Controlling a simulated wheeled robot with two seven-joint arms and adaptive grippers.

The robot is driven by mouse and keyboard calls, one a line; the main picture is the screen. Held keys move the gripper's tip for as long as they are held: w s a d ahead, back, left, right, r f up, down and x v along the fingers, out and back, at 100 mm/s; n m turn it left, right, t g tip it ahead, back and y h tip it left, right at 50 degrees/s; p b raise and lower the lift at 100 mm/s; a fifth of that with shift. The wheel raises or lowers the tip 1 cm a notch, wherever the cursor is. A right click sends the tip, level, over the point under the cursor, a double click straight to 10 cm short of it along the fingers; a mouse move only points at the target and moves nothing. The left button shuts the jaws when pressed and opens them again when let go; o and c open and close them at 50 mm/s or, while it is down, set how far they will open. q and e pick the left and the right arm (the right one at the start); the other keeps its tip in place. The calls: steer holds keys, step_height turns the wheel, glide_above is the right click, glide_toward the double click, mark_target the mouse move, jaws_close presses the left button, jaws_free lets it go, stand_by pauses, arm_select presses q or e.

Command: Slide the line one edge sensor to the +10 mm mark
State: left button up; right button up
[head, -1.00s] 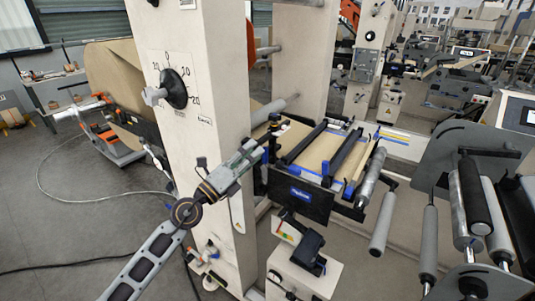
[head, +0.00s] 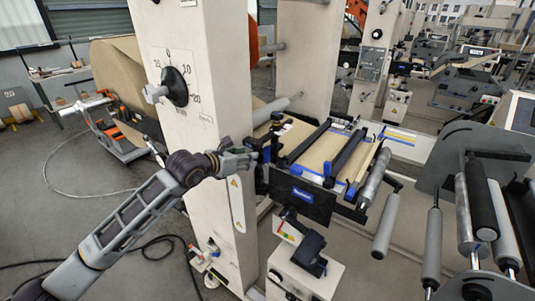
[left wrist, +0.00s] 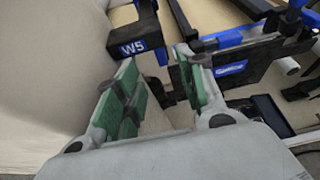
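My left gripper (head: 258,152) reaches in front of the cream column to the near left corner of the web-guide frame (head: 300,193). In the left wrist view its green-padded fingers (left wrist: 158,88) are apart with nothing held between them. A black block marked W5 (left wrist: 133,47) and a blue part (left wrist: 161,53) lie just beyond the fingertips. A dark upright post with a knob (head: 275,128) stands at this corner. I cannot tell for certain which part is the edge sensor, and no +10 mm mark is readable. My right gripper is not in view.
The cream column (head: 205,90) carries a dial (head: 174,87) and stands close behind my left arm. A brown paper web (head: 322,150) runs through the frame. Grey rollers (head: 385,225) hang to the right. A cable lies on the open floor at left.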

mark_target(265, 153)
arm_select(q)
steer(key=shift+w+a, duration=0.1)
stand_by(0.4)
steer(key=shift+w+f, duration=0.1)
steer(key=shift+p+x, duration=1.05)
steer(key=shift+x, duration=2.65)
steer(key=shift+p+x, duration=0.5)
steer(key=shift+x, duration=2.55)
jaws_close()
